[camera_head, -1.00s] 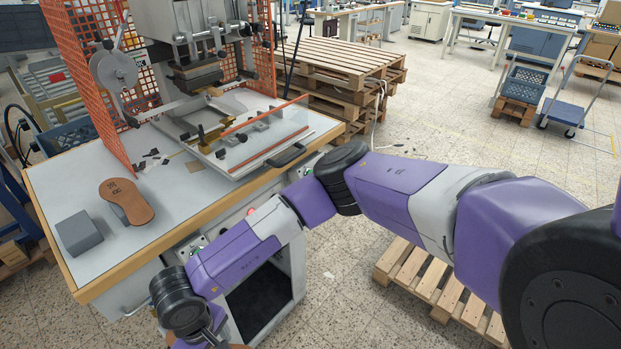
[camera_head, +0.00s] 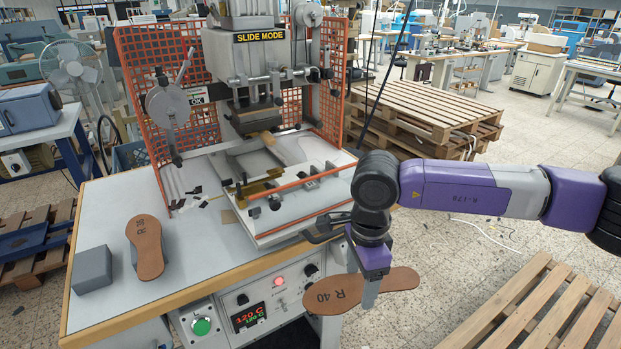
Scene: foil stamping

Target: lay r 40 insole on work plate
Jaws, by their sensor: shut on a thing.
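The R 40 insole (camera_head: 335,296) is brown with dark "R 40" lettering. It hangs in the air in front of the machine table, right of the control panel, lettered face toward the camera. My gripper (camera_head: 371,290) is shut on it near its middle, and one finger shows across its face. The work plate (camera_head: 295,215) is the pale slide plate of the stamping machine, above and left of the insole, with brass and dark fixtures and an orange bar along it. The insole is apart from the plate.
Another marked brown insole (camera_head: 148,250) lies on the table's left part, on or over something grey, beside a grey block (camera_head: 92,269). An orange mesh guard (camera_head: 165,85) flanks the press head (camera_head: 250,75). A black handle (camera_head: 328,228) juts from the plate's front. Pallets (camera_head: 425,115) stand behind right.

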